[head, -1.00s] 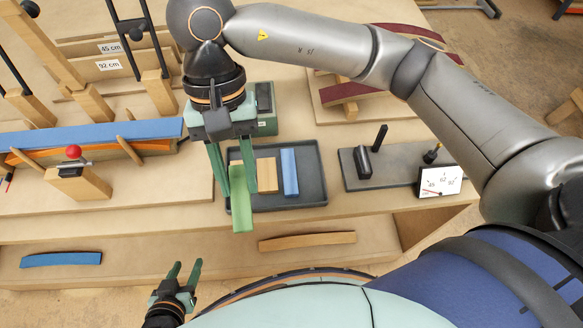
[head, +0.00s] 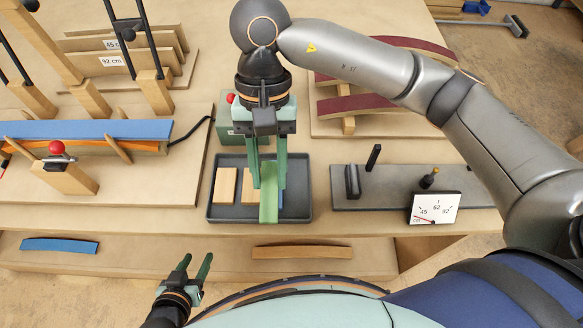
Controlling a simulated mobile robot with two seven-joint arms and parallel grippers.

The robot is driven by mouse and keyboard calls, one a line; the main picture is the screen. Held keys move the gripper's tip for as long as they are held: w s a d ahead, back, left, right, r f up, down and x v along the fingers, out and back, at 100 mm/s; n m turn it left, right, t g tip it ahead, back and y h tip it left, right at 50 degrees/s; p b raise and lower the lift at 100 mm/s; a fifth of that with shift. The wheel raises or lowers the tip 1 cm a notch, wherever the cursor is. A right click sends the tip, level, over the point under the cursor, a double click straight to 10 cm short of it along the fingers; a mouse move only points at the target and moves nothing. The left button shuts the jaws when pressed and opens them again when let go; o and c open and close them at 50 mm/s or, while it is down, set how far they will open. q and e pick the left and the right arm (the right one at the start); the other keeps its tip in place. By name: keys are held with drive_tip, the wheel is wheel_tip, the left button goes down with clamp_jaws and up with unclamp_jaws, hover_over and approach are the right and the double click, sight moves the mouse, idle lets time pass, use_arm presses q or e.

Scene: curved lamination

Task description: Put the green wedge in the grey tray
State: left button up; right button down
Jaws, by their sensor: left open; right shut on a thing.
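The green wedge (head: 268,207) is between the fingers of my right gripper (head: 268,182), which is shut on it. In the head view the wedge overlaps the grey tray (head: 298,213), in its right half. I cannot tell whether the wedge touches the tray floor. Two tan blocks (head: 225,185) lie in the tray to the left of the wedge. My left gripper (head: 198,264) is open and empty at the bottom, in front of the bench.
A green box (head: 229,118) stands behind the tray. A grey plate with posts (head: 385,200) and a dial (head: 434,208) are to the right. A clamp with a red knob (head: 66,178) is to the left. A wooden strip (head: 301,252) and a blue strip (head: 60,245) lie on the lower shelf.

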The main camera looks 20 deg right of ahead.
hover_over(297, 185)
drive_tip(key=f, duration=0.6)
drive_tip(key=shift+w+a+f, duration=0.1)
drive_tip(key=shift+w+f, duration=0.05)
drive_tip(key=shift+w, duration=0.25)
drive_tip(key=f, duration=0.2)
drive_tip(key=f+p, duration=0.1)
drive_tip(key=shift+w+d, duration=0.2)
drive_tip(key=shift+d, duration=0.1)
drive_tip(key=shift+s+f, duration=0.15)
drive_tip(key=shift+f, duration=0.5)
drive_tip(key=c, duration=1)
unclamp_jaws()
drive_tip(key=shift+f, duration=0.1)
drive_tip(key=shift+o, duration=0.7)
drive_tip(key=shift+w, duration=0.2)
drive_tip(key=shift+r, duration=0.3)
drive_tip(key=b+v, duration=0.1)
drive_tip(key=v, duration=1.1)
